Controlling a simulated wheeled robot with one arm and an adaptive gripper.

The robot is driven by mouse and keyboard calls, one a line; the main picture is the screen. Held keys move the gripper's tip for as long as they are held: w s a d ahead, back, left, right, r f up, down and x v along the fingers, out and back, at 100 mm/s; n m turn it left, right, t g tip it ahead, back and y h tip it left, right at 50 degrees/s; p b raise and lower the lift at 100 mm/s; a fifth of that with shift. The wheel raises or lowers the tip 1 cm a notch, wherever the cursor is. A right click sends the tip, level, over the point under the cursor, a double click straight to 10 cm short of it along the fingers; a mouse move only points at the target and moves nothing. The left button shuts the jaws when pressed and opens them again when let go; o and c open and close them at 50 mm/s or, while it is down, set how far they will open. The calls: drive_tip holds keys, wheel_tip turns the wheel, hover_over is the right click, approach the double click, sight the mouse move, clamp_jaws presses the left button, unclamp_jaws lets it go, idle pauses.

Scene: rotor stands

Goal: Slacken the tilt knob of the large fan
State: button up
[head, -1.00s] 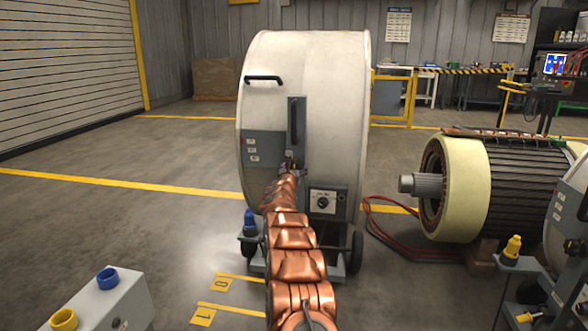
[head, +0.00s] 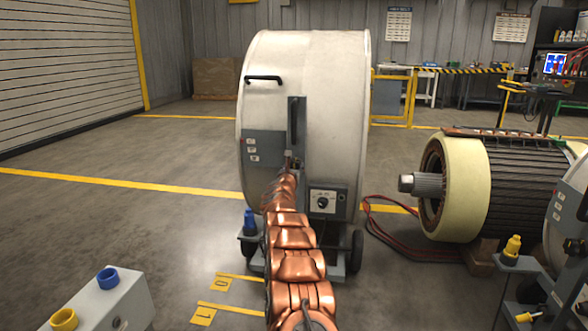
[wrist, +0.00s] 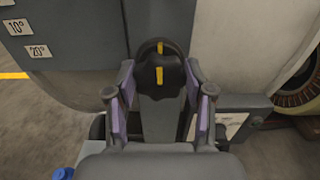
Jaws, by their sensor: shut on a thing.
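The large fan (head: 335,90) is a big pale drum in a grey wheeled stand, upright in the middle of the head view. Its tilt knob (wrist: 172,80) is black and lobed with a yellow stripe, on a dark upright bracket. Another yellow mark lies just above the knob's stripe, nearly in line with it. My gripper (wrist: 159,76) has one finger on each side of the knob and is shut on it. In the head view my copper arm reaches up to the fan's side and hides the knob.
Angle labels (wrist: 38,51) sit on the fan's grey side plate. A control box with a dial (head: 323,202) is right of my arm. A blue-topped post (head: 249,222) stands at the fan's lower left. A large motor (head: 462,190) and red cables lie to the right. Open floor lies left.

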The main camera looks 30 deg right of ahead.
drive_tip(key=n+p, duration=0.3)
drive_tip(key=n, duration=0.3)
drive_tip(key=shift+w+a+r, duration=0.1)
drive_tip(key=n+p, duration=0.3)
drive_tip(key=n, duration=0.2)
drive_tip(key=shift+n+p, duration=0.3)
drive_tip(key=n+p, duration=0.3)
drive_tip(key=shift+n, duration=0.4)
drive_tip(key=n+p, duration=0.3)
drive_tip(key=p, duration=0.1)
drive_tip(key=shift+a+f, duration=0.1)
drive_tip(key=shift+f, duration=0.1)
drive_tip(key=shift+f+n+p, duration=0.25)
drive_tip(key=shift+n+p, duration=1.05)
drive_tip(key=shift+n, duration=0.3)
drive_tip(key=o, duration=1.2)
drive_tip(key=shift+c, duration=0.2)
